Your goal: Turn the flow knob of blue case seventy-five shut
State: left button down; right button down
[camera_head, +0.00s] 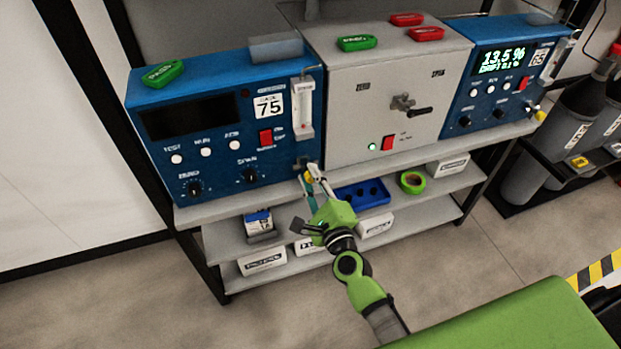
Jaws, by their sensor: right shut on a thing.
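The blue case marked 75 (222,128) stands on the left of the upper shelf. Its display (192,116) is dark. A clear flow tube (304,108) is upright on its right edge. My right gripper (311,177) is at the case's lower right corner, below the tube. It is shut on the flow knob there, which the fingers mostly hide; a small yellow bit shows between them. How far the knob is turned cannot be told. My left gripper is not in view.
A grey case (390,85) with a black-handled valve stands close on the right. Beyond it, a second blue case (499,75) has a lit display. The shelf below holds a blue tray (345,196), green tape roll (412,182) and white boxes. Gas cylinders (573,125) stand far right.

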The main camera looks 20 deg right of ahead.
dwell(0.4)
jog(key=c, duration=1.8)
grip_release()
jog(key=s, duration=1.2)
jog(key=shift+d, duration=0.2)
jog(key=shift+f, duration=0.15)
jog(key=s+f+n+g, duration=0.3)
jog(key=s+f+n, duration=0.15)
jog(key=f, duration=0.65)
jog(key=s+f+n+g+y, duration=0.1)
jog(key=s+f+n+g, duration=0.15)
jog(key=f+n, duration=0.6)
jog(key=s+f+n+g, duration=0.2)
jog(key=s+f+g, duration=0.15)
jog(key=f, duration=1.05)
jog(key=s+d+f+n+g, duration=0.2)
jog(key=s+f+n, duration=0.2)
jog(key=s, duration=0.5)
jog(key=s+d+f+n+g+h, duration=0.1)
jog(key=s+d+f+n+g, duration=0.1)
jog(key=s+f, duration=0.5)
jog(key=s+d+f+n+g, duration=0.2)
jog(key=s+f+n+g, duration=0.2)
jog(key=s, duration=0.7)
jog(key=shift+s+d+f+n+h, duration=0.1)
jog(key=shift+s+f+n+h, duration=0.1)
jog(key=shift+f+n, duration=0.3)
jog(key=shift+s+f+n+h, duration=0.15)
jog(key=shift+f+n, duration=0.25)
jog(key=shift+f, duration=0.2)
